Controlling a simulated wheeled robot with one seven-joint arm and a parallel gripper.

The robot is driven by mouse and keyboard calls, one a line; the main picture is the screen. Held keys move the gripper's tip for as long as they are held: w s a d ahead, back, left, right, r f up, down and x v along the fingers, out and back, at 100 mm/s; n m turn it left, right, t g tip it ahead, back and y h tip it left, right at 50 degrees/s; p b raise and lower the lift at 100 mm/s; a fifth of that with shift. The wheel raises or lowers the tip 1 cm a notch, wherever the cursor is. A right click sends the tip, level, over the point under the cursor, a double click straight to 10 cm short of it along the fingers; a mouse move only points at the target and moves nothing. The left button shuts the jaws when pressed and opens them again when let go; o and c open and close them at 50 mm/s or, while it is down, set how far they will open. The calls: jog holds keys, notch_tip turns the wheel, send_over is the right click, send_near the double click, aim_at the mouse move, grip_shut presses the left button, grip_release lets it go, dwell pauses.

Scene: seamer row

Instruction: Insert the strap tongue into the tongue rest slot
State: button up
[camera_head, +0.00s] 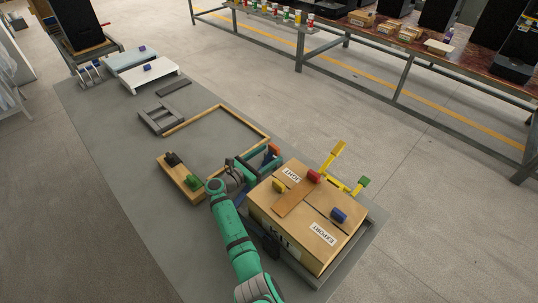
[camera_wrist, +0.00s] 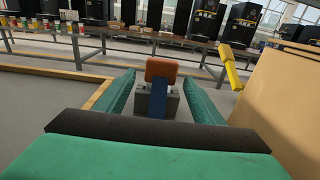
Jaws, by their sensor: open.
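An orange-brown block (camera_wrist: 161,69) tops a dark blue strip (camera_wrist: 158,100), which looks like the strap tongue. In the wrist view the strip stands at a grey block (camera_wrist: 174,104), perhaps the tongue rest. I cannot tell whether the strip sits in a slot there. The orange end also shows in the head view (camera_head: 274,149), just left of the carton. My gripper (camera_wrist: 161,78) is open, its green fingers apart on either side of the strip. In the head view my gripper (camera_head: 266,159) is low beside the carton. The strip's lower end is hidden.
A wooden block (camera_head: 179,178) with dark and green parts lies left. A wooden frame (camera_head: 217,106) lies behind. The grey mat (camera_head: 121,152) is clear at left.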

jog(key=v, duration=1)
jog(key=shift+w, duration=0.1)
